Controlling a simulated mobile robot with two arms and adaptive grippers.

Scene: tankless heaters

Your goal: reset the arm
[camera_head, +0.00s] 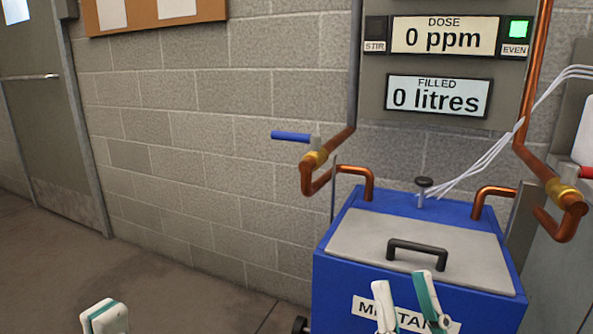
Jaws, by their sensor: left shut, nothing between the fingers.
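My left gripper (105,317) shows at the bottom left edge, white and teal, with its fingers together and nothing held. It is over the floor, well left of the blue tank. My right gripper (407,293) is at the bottom right, in front of the blue tank (335,275). Its two white and teal fingers stand apart with nothing visible between them, and they partly cover the tank's white label (366,308). Most of both arms is out of view.
The tank has a grey lid (365,240) with a black handle (417,247). Copper pipes with a blue lever (291,136) and a red lever (586,172) flank it. A panel above reads 0 ppm and 0 litres (438,96). The floor (190,285) at left is clear.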

